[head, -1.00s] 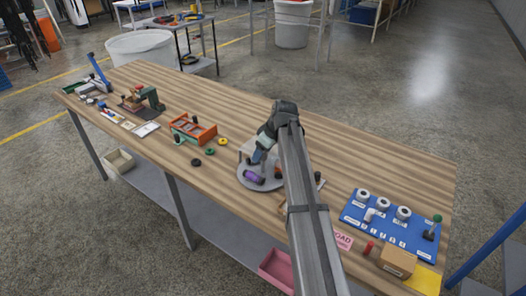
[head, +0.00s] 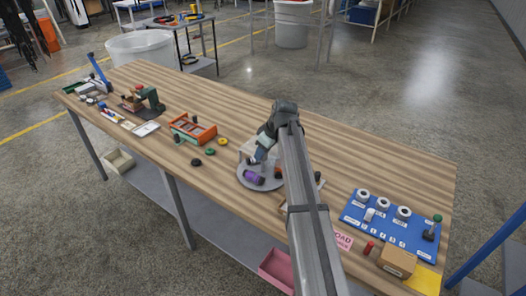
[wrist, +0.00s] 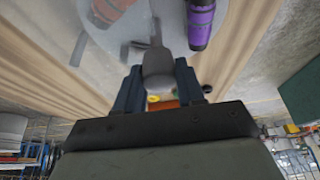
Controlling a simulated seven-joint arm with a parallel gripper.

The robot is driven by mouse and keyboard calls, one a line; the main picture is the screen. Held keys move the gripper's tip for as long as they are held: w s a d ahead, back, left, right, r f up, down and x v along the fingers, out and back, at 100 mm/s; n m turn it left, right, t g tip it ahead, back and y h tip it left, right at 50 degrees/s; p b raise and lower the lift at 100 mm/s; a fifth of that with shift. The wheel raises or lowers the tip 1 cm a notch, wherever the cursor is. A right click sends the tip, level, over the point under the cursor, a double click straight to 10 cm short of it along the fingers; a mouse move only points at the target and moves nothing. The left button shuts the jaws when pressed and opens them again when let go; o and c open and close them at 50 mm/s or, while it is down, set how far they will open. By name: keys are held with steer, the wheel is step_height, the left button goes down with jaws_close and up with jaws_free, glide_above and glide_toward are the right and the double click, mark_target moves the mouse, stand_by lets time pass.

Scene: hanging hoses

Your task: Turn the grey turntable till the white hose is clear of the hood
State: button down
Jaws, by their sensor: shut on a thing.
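The grey turntable (head: 248,185) is a round disc on the wooden bench, partly hidden behind my arm. A purple bottle-like piece (head: 254,177) lies on it, also seen in the wrist view (wrist: 201,22). An orange-brown piece (head: 278,172) sits on its other side, at the top left of the wrist view (wrist: 108,10). My gripper (wrist: 158,82) is shut on a grey rounded knob (wrist: 158,62) at the turntable. A pale plate (head: 246,149), perhaps the hood, shows behind my gripper. I cannot make out the white hose.
An orange rack (head: 193,130) and small coloured rings (head: 210,152) lie left of the turntable. A blue board (head: 388,222) with white spools and a cardboard box (head: 397,261) are at the right. The bench behind the turntable is clear.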

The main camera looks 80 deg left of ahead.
steer(key=shift+n, duration=0.6)
steer(key=shift+n+g+h, duration=0.5)
steer(key=shift+n+h, duration=0.4)
steer(key=shift+n, duration=1.2)
steer(key=shift+n+h, duration=1)
steer(key=shift+n, duration=1.6)
steer(key=shift+n+t+h, duration=0.15)
steer(key=shift+n+h, duration=0.35)
steer(key=shift+n, duration=0.95)
steer(key=shift+n+t+h, duration=0.15)
steer(key=shift+n+h, duration=0.35)
steer(key=shift+n, duration=0.95)
steer(key=shift+n+t+h, duration=0.5)
steer(key=shift+n, duration=1.9)
steer(key=c, duration=0.7)
jaws_free()
